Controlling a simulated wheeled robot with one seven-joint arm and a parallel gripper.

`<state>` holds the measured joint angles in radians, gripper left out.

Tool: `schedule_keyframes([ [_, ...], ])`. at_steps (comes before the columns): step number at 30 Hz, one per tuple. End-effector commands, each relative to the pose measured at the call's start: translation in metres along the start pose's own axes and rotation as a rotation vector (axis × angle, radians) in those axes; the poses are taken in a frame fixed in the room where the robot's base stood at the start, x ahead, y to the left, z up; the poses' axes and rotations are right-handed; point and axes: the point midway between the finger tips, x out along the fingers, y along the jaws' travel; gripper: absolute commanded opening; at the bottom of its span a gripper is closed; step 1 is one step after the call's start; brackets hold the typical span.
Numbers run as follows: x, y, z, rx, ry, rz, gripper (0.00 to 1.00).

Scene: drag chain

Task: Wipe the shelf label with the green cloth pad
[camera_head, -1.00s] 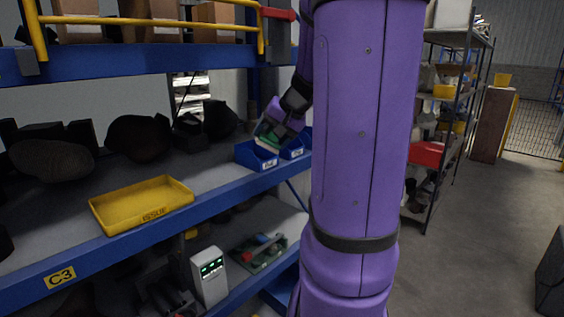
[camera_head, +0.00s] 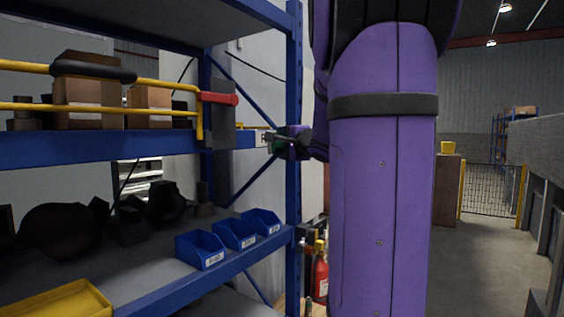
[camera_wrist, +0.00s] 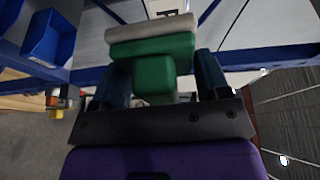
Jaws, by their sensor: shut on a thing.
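The green cloth pad (camera_wrist: 153,72) has a green block body and a pale grey face at its far end. My gripper (camera_wrist: 157,84) is shut on the pad's green grip, with a dark finger on each side. In the head view my gripper (camera_head: 275,142) is small, beside the right end of the upper blue shelf beam and left of the blue upright. The pad (camera_head: 283,149) shows there only as a dark green patch.
Blue bins (camera_head: 236,234) stand on the lower shelf, with a yellow tray (camera_head: 62,302) to their left. A yellow rail (camera_head: 150,107) and red end piece (camera_head: 218,98) front the upper shelf. A fire extinguisher (camera_head: 320,277) is below. The aisle floor at right is clear.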

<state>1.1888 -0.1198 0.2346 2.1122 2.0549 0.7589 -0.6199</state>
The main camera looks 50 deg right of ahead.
Motion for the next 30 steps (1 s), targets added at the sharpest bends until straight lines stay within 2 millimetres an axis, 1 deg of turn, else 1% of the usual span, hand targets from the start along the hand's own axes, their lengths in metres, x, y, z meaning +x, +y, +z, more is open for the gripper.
schedule_keyframes([
  [3, 0.002, -0.007, -0.003, 0.008, 0.011, -0.020, 0.46],
  [8, 0.007, -0.009, -0.002, 0.010, 0.014, -0.026, 0.46],
  [21, 0.045, -0.010, 0.013, 0.010, 0.013, -0.025, 0.46],
  [30, 0.057, -0.010, 0.018, 0.010, 0.013, -0.024, 0.46],
])
